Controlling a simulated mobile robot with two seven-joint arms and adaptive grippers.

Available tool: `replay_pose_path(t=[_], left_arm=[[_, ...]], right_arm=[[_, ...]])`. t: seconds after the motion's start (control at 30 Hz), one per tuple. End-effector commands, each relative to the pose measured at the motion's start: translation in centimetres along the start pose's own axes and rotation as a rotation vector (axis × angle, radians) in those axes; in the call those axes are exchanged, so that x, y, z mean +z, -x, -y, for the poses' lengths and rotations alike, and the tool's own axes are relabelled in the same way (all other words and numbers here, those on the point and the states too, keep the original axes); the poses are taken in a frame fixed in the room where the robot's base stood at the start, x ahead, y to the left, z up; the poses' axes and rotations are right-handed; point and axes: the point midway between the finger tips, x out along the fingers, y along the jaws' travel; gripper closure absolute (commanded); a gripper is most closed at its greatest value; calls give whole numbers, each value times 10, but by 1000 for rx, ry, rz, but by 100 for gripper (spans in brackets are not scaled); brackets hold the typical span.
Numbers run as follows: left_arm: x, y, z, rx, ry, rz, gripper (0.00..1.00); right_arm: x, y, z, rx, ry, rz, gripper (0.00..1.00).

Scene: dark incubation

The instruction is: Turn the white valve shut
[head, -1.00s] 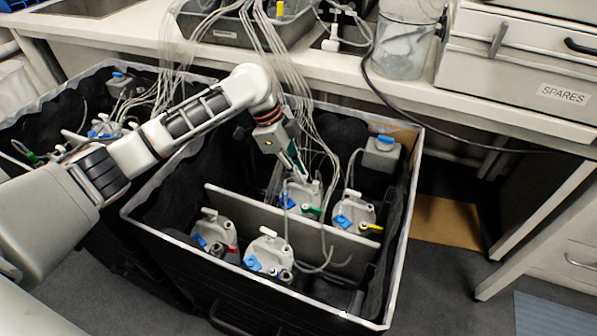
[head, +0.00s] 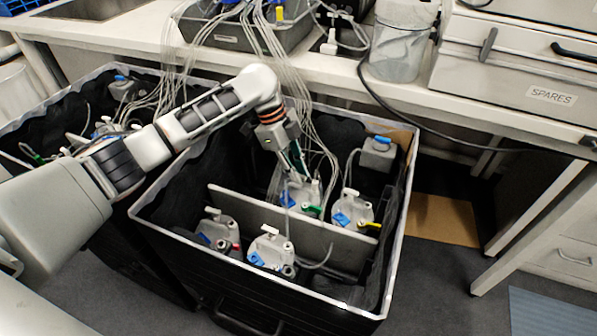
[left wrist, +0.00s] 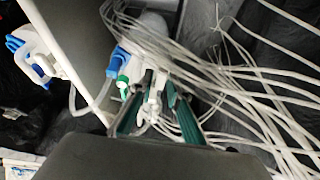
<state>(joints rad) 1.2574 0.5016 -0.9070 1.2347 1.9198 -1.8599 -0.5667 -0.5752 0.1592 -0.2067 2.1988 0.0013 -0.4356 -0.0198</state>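Several grey-white units with white T-shaped valve handles, blue clips and coloured ports stand in a black-lined crate (head: 165,228). My left gripper (head: 303,176) reaches down to the back middle unit (head: 303,200), which has a green port. In the left wrist view, the two teal fingers of the left gripper (left wrist: 158,88) stand apart on either side of a white valve (left wrist: 155,103). Whether either finger touches the valve is unclear. The gripper partly hides this valve in the head view. My right gripper is out of view.
A grey divider (head: 285,222) splits the crate. Thin clear tubes (left wrist: 235,80) run close beside the gripper and up to the bench. A second black crate stands at the left. A box labelled SPARES (head: 552,95) is on the bench at right.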

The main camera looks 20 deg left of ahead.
Motion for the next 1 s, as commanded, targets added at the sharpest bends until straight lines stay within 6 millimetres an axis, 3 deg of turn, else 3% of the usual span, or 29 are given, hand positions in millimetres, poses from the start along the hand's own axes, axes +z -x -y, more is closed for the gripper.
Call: replay_pose_path(t=[0.27, 0.7, 1.0], left_arm=[[0, 16, 1, -4, 0, 0, 83], [0, 99, 1, -3, -1, 1, 83], [0, 120, 0, 1, 0, 0, 83]], right_arm=[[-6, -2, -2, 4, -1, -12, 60], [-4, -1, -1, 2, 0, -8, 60], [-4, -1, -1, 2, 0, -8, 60]])
